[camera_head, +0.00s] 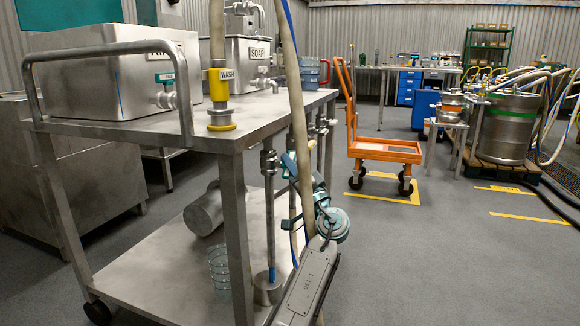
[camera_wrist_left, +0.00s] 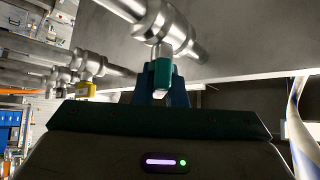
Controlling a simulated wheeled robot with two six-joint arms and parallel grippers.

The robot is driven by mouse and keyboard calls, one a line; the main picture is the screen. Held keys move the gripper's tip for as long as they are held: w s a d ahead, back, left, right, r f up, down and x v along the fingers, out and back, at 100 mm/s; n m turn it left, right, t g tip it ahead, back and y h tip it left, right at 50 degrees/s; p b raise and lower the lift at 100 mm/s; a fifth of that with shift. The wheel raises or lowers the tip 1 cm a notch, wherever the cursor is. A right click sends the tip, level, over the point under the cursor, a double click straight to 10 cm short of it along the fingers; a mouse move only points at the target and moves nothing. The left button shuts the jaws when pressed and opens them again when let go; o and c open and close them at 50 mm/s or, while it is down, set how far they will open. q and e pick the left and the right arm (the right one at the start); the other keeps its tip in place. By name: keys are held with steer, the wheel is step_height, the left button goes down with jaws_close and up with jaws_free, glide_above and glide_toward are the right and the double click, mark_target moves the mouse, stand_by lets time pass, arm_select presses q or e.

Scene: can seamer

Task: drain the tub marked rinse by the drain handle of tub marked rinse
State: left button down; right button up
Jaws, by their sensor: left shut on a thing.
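The tub marked rinse (camera_head: 110,82) is a steel box on the trolley at the left in the head view; its label is partly hidden by the trolley's push rail. A valve (camera_head: 167,98) with a teal tag sits on its front side. My left gripper (camera_head: 288,168) is beside pipes under the trolley top's right edge, partly hidden by a hose. In the left wrist view its blue-teal fingers (camera_wrist_left: 162,95) are shut on a teal handle (camera_wrist_left: 162,72) hanging below a steel valve (camera_wrist_left: 168,28). Which tub this valve serves cannot be traced. My right gripper is not in view.
A tub marked soap (camera_head: 238,58) and a yellow wash fitting (camera_head: 220,85) are on the trolley (camera_head: 185,137). A hose (camera_head: 299,120) hangs before my arm. An orange cart (camera_head: 385,150) stands behind. The floor at right front is clear.

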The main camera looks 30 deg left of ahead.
arm_select(q)
steer(key=shift+f, duration=0.1)
steer(key=c, duration=1.5)
jaws_free()
steer(key=p+v, duration=0.2)
steer(key=v, duration=0.8)
steer(key=shift+s+d+f, duration=0.1)
steer(key=shift+d+f, duration=0.05)
steer(key=shift+d, duration=0.2)
